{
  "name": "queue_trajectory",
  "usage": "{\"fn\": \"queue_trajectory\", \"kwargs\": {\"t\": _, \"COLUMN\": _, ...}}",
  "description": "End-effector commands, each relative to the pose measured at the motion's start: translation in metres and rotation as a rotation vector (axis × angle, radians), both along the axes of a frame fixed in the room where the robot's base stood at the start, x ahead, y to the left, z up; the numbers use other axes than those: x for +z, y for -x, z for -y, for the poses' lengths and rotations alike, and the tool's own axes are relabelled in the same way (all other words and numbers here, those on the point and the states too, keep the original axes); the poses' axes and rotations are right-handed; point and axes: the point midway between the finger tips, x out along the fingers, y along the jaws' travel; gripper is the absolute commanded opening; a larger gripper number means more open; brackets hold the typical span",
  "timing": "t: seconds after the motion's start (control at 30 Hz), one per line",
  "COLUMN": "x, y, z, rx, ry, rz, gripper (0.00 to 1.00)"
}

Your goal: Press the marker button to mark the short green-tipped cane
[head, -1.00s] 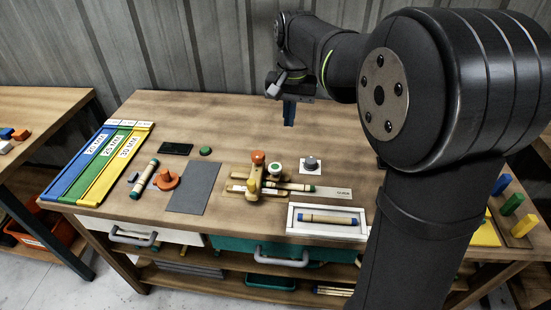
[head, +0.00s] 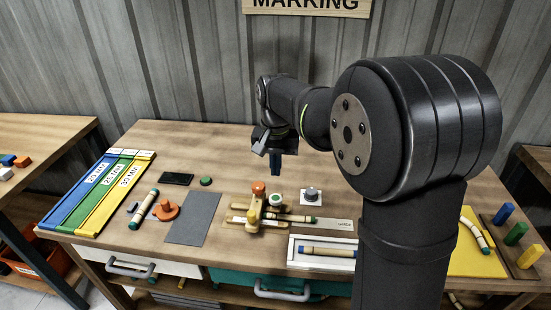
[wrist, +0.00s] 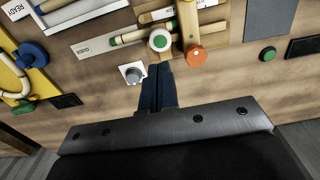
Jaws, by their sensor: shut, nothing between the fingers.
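My gripper (head: 275,172) is shut and empty, pointing down above the bench behind the clamp fixture. Its dark blue fingers also show in the wrist view (wrist: 158,72). A cane with a green tip (head: 303,219) lies in the yellow clamp fixture (head: 255,213), which has an orange knob (head: 258,188). A white round button with a green top (head: 276,199) stands beside the knob; in the wrist view it (wrist: 160,40) is just beyond the fingertips, apart from them. A grey knob on a white plate (head: 311,194) stands to its right. Which one is the marker button is not labelled.
A white tray (head: 292,250) holds a blue-tipped cane. A green button (head: 206,182), dark slab (head: 177,179), grey mat (head: 193,219) and orange-based piece (head: 166,210) are at left. Another cane (head: 143,210) lies there. Coloured strips (head: 97,190) lie far left. The rear bench is clear.

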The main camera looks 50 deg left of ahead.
Motion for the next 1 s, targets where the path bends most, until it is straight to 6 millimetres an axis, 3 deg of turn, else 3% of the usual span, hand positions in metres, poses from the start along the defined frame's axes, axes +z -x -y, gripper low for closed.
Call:
{"fn": "queue_trajectory", "kwargs": {"t": 0.2, "x": -0.048, "y": 0.0, "z": 0.001, "rx": 0.0, "ry": 0.004, "rz": -0.001, "gripper": 0.0}}
{"fn": "queue_trajectory", "kwargs": {"t": 0.4, "x": -0.076, "y": 0.0, "z": 0.0, "rx": 0.0, "ry": 0.002, "rz": -0.001, "gripper": 0.0}}
{"fn": "queue_trajectory", "kwargs": {"t": 1.0, "x": -0.093, "y": 0.0, "z": 0.0, "rx": 0.0, "ry": 0.001, "rz": 0.0, "gripper": 0.0}}
